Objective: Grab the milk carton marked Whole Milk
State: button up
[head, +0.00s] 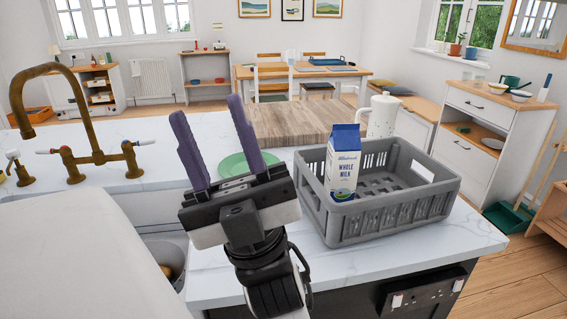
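The Whole Milk carton (343,165) is white with a blue gabled top and blue lettering. It stands upright in the left part of a grey plastic crate (400,212) on the marble counter. My gripper (207,105) is to the left of the crate, with its two purple fingers pointing up and apart. It is open and nothing shows between the fingers. The carton is apart from the gripper, to its right. The carton's lower part is partly close to the crate's front wall.
A green plate (248,163) lies behind my gripper. A wooden board (290,122) and a white speckled jug (382,115) stand behind the crate. A brass tap (88,150) rises at the left. The marble counter (232,280) is bare in front of the crate's left side.

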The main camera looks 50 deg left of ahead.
aim_at(345, 147)
jog(key=u, duration=0.95)
jog(key=l, duration=0.15)
jog(key=k, duration=0.05)
